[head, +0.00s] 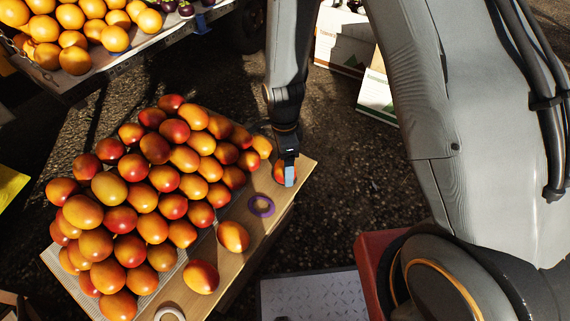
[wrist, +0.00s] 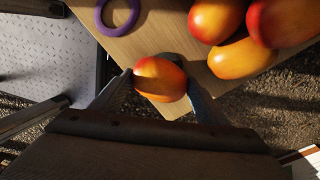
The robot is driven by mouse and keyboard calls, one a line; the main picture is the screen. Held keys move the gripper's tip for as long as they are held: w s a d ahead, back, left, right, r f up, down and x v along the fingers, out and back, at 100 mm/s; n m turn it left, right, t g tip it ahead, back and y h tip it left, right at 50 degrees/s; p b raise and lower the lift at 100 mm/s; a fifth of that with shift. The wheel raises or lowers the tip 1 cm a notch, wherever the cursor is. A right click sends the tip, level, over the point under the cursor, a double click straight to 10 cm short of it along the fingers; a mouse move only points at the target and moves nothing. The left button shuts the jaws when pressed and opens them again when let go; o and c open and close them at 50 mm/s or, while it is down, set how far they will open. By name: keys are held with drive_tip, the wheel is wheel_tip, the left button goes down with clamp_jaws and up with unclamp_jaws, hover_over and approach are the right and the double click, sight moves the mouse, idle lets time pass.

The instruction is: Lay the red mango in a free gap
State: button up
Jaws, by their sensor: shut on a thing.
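My gripper (head: 286,172) is shut on the red mango (head: 278,173), over the far right corner of the wooden stand (head: 252,228). In the wrist view the mango (wrist: 159,80) sits between the two fingers (wrist: 160,88) and shows red and orange skin. The stand's edge lies beneath it. In the head view the gripper hides part of the mango. Whether it touches the wood I cannot tell. A pile of red-orange mangoes (head: 145,200) covers the stand to the left.
Two mangoes (head: 233,236) (head: 201,277) lie apart on the bare front strip. A purple ring (head: 261,206) and a whitish ring (head: 170,314) lie there too. Bare wood shows between them. White boxes (head: 378,95) stand behind; a truck bed of orange fruit (head: 75,60) is upper left.

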drive_tip(key=shift+f, duration=0.3)
idle(0.5)
drive_tip(key=o, duration=0.9)
drive_tip(key=shift+c, duration=0.2)
drive_tip(key=shift+r+p, duration=2.65)
drive_tip(key=shift+r, duration=0.35)
